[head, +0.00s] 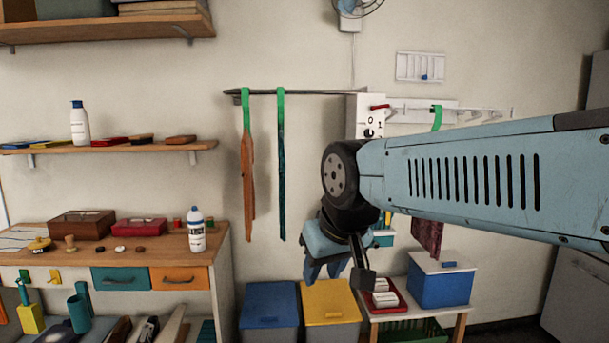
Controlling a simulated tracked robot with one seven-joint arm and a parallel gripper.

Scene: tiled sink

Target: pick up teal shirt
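A thin teal garment (281,172), seen edge-on, hangs from a green hanger (280,92) on the dark wall rail (310,93). I take it to be the teal shirt. An orange-brown garment (248,185) hangs on its own green hanger just left of it, with a gap between them. My gripper (345,268) points down below the dark wrist joint, right of the teal garment and lower than most of it. It appears apart from the garment. The fingers are partly overlapped by the wrist, and I cannot tell how far apart they are.
My arm crosses the right side and hides part of a hook rack (490,113) and a maroon garment (428,237). A blue bin (268,305), yellow bin (330,305) and low table with a blue box (440,285) stand below. A workbench (150,250) is left.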

